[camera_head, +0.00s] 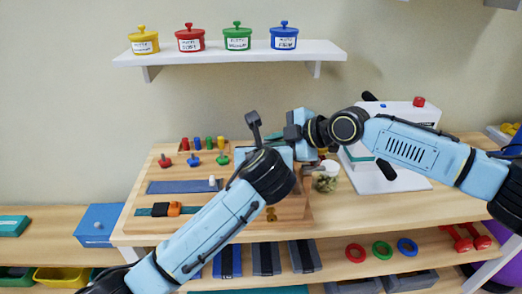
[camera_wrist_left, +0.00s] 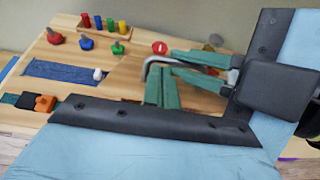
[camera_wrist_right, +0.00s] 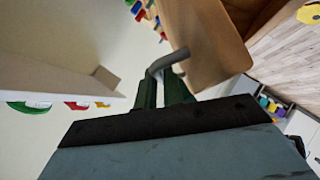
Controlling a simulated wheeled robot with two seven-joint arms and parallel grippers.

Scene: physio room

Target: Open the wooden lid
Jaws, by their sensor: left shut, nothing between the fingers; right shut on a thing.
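The wooden lid (camera_wrist_right: 208,40) is a brown panel with a bent grey handle (camera_wrist_right: 168,62) in the right wrist view. My right gripper (camera_wrist_right: 164,80) has its green fingers closed on that handle. In the left wrist view, the handle (camera_wrist_left: 150,66) and the right fingers (camera_wrist_left: 200,68) show beside my left gripper (camera_wrist_left: 161,70), which is shut and empty, close to the handle. In the head view, my arms hide most of the lid and both sets of fingertips; how far the lid is raised cannot be told.
A wooden board (camera_head: 150,190) with coloured pegs, a blue strip and an orange buckle lies at left. A glass jar (camera_head: 326,178) and a white device (camera_head: 395,180) stand at right.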

